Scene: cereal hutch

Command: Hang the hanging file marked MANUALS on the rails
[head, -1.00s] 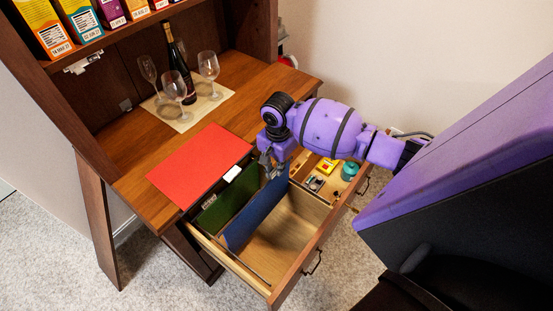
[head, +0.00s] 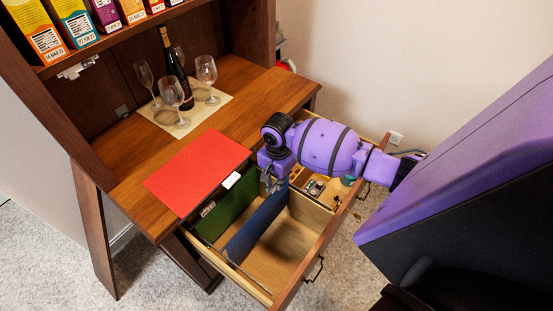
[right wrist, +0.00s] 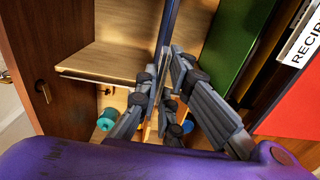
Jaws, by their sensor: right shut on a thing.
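My right gripper (head: 272,187) is shut on the top of a blue hanging file (head: 255,226) over the open drawer (head: 300,262). The blue file hangs down inside the drawer, in front of a green hanging file (head: 226,215). A pale label shows on the green file, too small to read. In the right wrist view, the fingers (right wrist: 165,75) close on the blue file's thin edge (right wrist: 171,22), with the green file (right wrist: 232,45) to the right. No MANUALS marking is legible. I cannot tell whether the blue file's hooks rest on the rails. My left gripper is out of view.
A red file (head: 196,172) with a white tab lies on the desktop (head: 262,92); the tab reads "RECIP..." in the wrist view. A bottle (head: 175,75) and several wine glasses stand on a mat behind. The drawer's front part is empty; small items sit in its right compartment.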

